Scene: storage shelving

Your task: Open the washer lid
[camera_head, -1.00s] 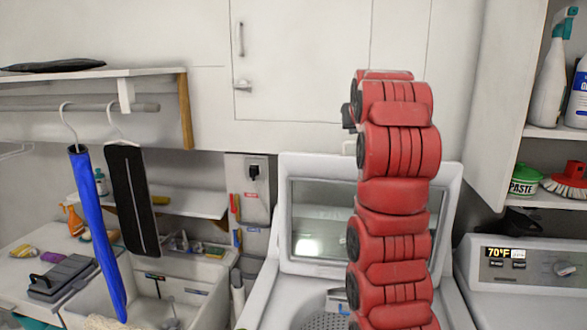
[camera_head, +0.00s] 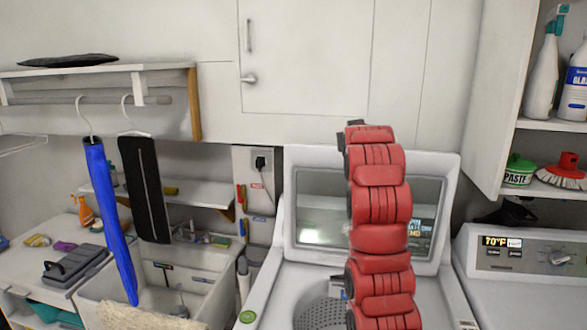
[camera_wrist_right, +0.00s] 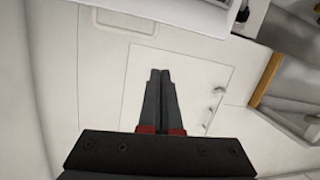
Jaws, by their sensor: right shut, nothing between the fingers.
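The washer lid (camera_head: 300,205) stands upright and open at the back of the washer, with its glass panel facing me. The washer (camera_head: 262,295) is below it, and its perforated drum (camera_head: 318,314) shows through the open top. A red segmented arm of mine rises in front of the lid and hides part of it. My right gripper (camera_wrist_right: 160,75) shows in the right wrist view with its two dark fingers together and nothing between them; cabinet fronts lie beyond it. In the head view I see no gripper fingers. My left gripper is not in view.
A dryer (camera_head: 530,258) with a 70°F display stands at the right. A sink (camera_head: 190,295) and hangers with a blue garment (camera_head: 110,220) and a black one (camera_head: 145,190) are at the left. A white cabinet (camera_head: 305,60) is above the lid.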

